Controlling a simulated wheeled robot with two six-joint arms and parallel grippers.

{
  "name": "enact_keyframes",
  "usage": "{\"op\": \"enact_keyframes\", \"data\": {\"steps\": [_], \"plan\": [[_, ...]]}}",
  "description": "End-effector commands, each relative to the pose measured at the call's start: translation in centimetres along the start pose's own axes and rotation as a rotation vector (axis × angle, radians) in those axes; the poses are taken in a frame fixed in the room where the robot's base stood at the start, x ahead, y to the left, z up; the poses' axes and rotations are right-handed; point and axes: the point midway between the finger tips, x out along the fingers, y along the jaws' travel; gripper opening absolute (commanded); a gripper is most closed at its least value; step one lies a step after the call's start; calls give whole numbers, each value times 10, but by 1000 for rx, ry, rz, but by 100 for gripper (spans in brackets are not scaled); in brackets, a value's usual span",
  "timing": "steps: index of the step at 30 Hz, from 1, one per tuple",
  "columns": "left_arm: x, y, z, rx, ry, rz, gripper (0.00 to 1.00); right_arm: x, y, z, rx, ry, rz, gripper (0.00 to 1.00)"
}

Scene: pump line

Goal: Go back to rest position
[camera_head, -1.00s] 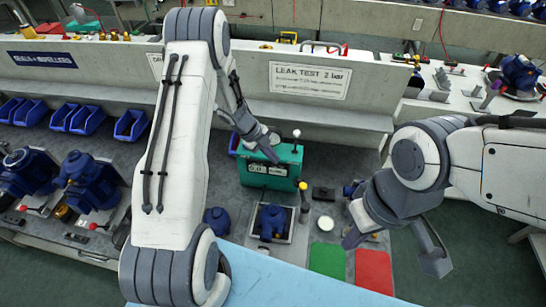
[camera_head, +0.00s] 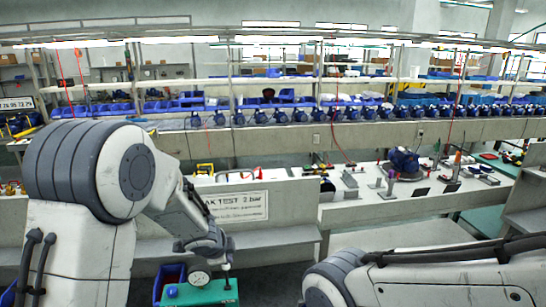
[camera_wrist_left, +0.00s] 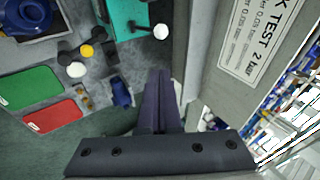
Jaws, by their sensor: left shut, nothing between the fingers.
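My left gripper (camera_head: 212,243) hangs from the left arm above the green leak tester (camera_head: 200,292) with its round gauge. In the left wrist view its two dark fingers (camera_wrist_left: 158,100) are together with nothing between them. The tester's teal case (camera_wrist_left: 128,18) and white ball knob (camera_wrist_left: 160,31) show ahead of the fingers there. The gripper looks apart from the knob, though the exact gap is hard to judge. My right arm (camera_head: 430,280) crosses the lower right of the head view; its gripper is out of frame.
The left wrist view shows a green pad (camera_wrist_left: 28,87), a red pad (camera_wrist_left: 52,116) and a small blue part (camera_wrist_left: 121,92). The leak test sign (camera_head: 238,206) is on the bench's upright panel. A row of blue pumps (camera_head: 300,116) lines the far shelf.

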Motion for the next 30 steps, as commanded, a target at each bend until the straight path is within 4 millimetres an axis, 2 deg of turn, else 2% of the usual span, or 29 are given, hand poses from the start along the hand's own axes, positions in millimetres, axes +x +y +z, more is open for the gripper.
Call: {"op": "enact_keyframes", "data": {"steps": [1,5,8,12,15,18,22,30], "plan": [[-18,9,-13,-67,-30,-18,0,8,1,0,0,0,0,0],[-67,52,-28,-285,-121,4,0,19,1,1,1,0,0,0],[-105,104,-35,-448,-178,78,0,26,2,1,1,0,0,0],[-152,188,-41,-627,-244,245,0,35,2,2,2,0,0,0],[-179,235,-43,-702,-278,361,0,39,3,2,2,0,0,0],[-197,265,-44,-743,-301,445,0,41,3,2,2,0,0,0],[-208,282,-45,-766,-317,499,0,42,3,2,2,0,0,0],[-210,283,-45,-770,-319,503,0,42,3,2,2,0,0,0]]}}
